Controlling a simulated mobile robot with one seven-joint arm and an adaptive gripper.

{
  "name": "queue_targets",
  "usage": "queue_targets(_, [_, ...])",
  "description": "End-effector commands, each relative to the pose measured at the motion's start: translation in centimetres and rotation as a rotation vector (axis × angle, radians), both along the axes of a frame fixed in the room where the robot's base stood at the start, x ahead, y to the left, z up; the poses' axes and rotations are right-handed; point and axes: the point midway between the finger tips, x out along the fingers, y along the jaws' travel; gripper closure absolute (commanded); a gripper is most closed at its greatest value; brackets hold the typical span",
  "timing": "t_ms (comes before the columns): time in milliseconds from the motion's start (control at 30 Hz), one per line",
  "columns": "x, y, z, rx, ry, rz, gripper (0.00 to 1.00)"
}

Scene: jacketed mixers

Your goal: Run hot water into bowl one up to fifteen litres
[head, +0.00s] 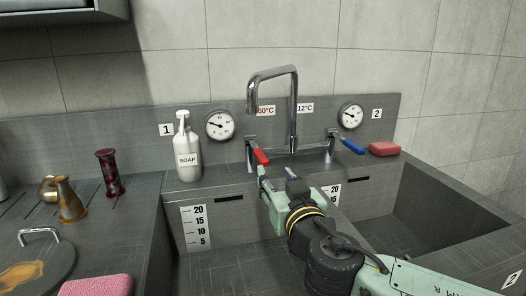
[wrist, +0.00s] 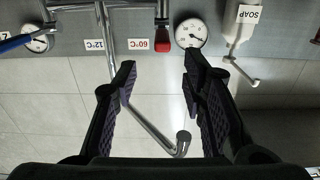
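The red hot-water lever (head: 261,157) stands left of the tap under a 60°C card (head: 266,111); it also shows in the wrist view (wrist: 162,38). My gripper (wrist: 160,75) is open, its fingers spread, with the red lever beyond the gap between them. In the head view my gripper's end overlaps the area just below the lever; contact cannot be told. The chrome spout (head: 272,72) turns left, over bowl one's side, and no water shows from it. Bowl one (head: 215,270) has a 5-to-20 scale (head: 195,227); its visible floor looks bare. My arm hides part of it.
A blue lever (head: 352,146) stands right of the tap by the 12°C card (head: 305,107). Bowl two (head: 440,205) is at right. Dials (head: 220,125) are on the back panel. A soap bottle (head: 188,155) and red block (head: 384,149) stand on the back ledge.

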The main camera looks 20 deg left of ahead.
Motion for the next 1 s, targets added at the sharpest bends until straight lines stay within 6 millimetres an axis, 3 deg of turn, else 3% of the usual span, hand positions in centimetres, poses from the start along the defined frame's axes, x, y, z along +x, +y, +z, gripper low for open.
queue_targets(33, [0.3,0.3,0.9,0.001,0.003,0.003,0.62])
queue_targets(167, [1.0,1.1,0.8,-0.001,0.003,0.005,0.62])
queue_targets(400, [5.0,3.8,0.2,-0.005,-0.001,0.005,0.62])
queue_targets(600, [7.1,5.2,0.0,-0.004,0.000,0.005,0.62])
queue_targets(1000, [7.8,5.6,-0.1,-0.003,-0.001,0.004,0.62])
